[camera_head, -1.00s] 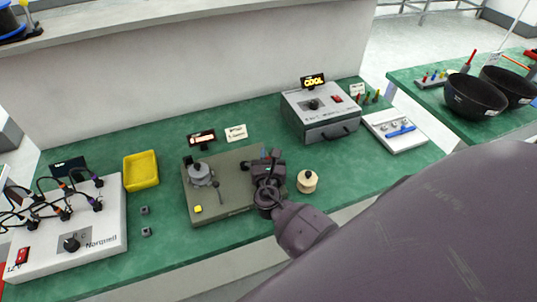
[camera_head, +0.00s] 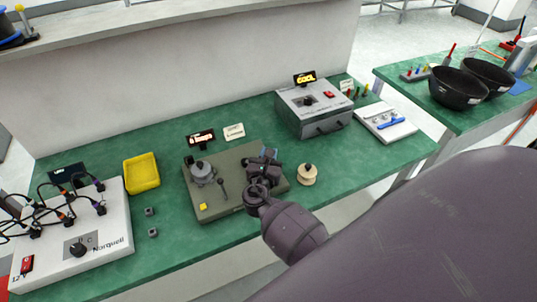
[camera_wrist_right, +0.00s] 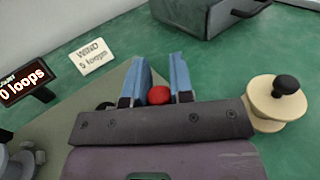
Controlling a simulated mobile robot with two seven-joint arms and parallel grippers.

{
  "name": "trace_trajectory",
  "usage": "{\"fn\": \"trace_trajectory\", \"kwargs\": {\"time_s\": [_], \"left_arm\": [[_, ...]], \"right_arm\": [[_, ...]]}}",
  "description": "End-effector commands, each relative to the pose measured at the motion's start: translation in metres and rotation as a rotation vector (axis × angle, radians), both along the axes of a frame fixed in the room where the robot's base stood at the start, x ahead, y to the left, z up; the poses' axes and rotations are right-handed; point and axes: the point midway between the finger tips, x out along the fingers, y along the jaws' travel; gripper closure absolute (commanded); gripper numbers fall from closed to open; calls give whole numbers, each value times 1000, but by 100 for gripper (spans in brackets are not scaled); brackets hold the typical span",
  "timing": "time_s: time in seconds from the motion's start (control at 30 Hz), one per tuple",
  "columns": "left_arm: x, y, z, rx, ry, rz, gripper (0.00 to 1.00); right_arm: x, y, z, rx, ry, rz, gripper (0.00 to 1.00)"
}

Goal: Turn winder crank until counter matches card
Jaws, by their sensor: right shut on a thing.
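The winder is an olive baseplate (camera_head: 225,207) with a grey drum (camera_head: 202,172) and a small lever (camera_head: 222,188). My right gripper (camera_head: 268,153) is over the plate's right side. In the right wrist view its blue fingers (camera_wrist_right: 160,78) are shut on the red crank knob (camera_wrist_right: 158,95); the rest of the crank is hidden. The counter (camera_head: 201,138) stands behind the plate; in the right wrist view the counter (camera_wrist_right: 26,84) shows "0 loops", its left edge cut off. The card (camera_wrist_right: 91,56) reads "WIND 5 loops". My left gripper is not in view.
A cream spool with a black knob (camera_head: 307,178) stands just right of the plate. A grey oven box (camera_head: 313,108) is behind right. A yellow tray (camera_head: 141,173), small dark blocks (camera_head: 150,212) and a wired white panel (camera_head: 72,240) are left.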

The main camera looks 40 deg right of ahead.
Motion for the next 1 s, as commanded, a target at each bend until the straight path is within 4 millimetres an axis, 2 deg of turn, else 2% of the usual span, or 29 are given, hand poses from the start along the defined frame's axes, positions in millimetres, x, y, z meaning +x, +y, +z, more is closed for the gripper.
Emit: {"fn": "trace_trajectory", "kwargs": {"time_s": [0.53,1.0], "left_arm": [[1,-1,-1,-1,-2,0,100],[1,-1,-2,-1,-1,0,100]], "right_arm": [[-14,18,-1,0,2,-312,100],[-17,22,0,-1,1,-388,100]]}}
